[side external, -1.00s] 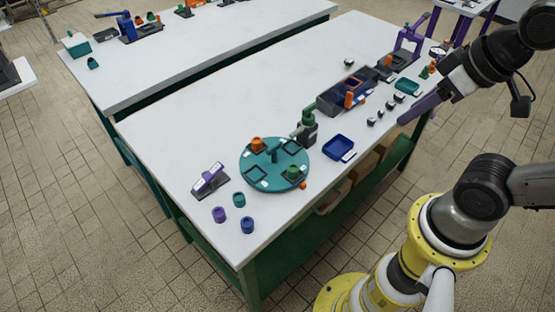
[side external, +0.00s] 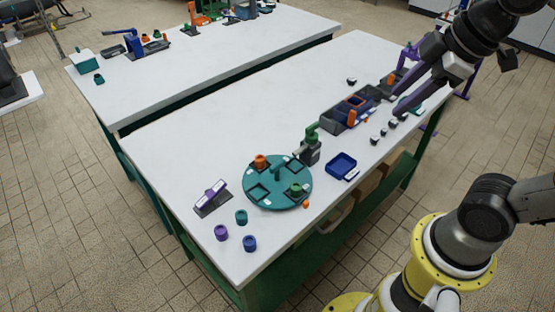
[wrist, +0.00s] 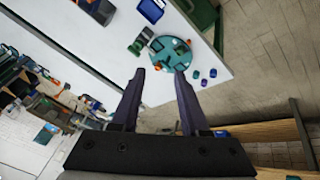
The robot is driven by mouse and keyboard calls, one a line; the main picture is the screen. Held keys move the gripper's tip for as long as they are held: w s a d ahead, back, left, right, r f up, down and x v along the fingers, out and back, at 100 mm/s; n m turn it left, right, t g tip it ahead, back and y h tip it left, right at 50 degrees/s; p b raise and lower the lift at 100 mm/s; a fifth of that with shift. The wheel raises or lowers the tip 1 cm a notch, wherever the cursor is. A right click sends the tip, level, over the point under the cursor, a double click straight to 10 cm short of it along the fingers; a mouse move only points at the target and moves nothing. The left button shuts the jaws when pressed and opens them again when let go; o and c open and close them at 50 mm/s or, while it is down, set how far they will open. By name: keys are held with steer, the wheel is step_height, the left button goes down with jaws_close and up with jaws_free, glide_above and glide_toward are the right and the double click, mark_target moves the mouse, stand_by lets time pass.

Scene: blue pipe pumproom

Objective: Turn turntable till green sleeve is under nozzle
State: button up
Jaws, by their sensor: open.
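The teal turntable (side external: 278,201) lies flat on the white table, with square pockets and a raised central knob (side external: 277,171). A green sleeve (side external: 296,189) sits in its front-right pocket and an orange sleeve (side external: 260,161) in its back-left pocket. The green nozzle (side external: 311,134) stands on a dark block at the turntable's back-right edge, its tip reaching over the rim. The green sleeve is apart from it, nearer the front. My gripper (side external: 397,106) is open and empty, above the table's right part, well away from the turntable. The wrist view shows the turntable (wrist: 164,57) beyond my fingertips (wrist: 158,75).
A blue tray (side external: 341,164) lies right of the turntable. A dark bin (side external: 336,115) and several small blocks lie behind it. Purple (side external: 221,233), teal (side external: 241,217) and blue (side external: 250,243) sleeves and a tilted sign (side external: 212,198) stand to the left. A second table (side external: 220,62) is behind.

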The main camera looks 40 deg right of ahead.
steer(key=w+a+r+n+g, duration=0.1)
steer(key=w+a+n+g, duration=0.1)
steer(key=w+n, duration=0.5)
steer(key=n+g, duration=0.3)
glide_above(277, 164)
step_height(277, 164, down, 12)
step_height(277, 164, down, 14)
steer(key=shift+r, duration=0.15)
jaws_close()
stand_by(0.4)
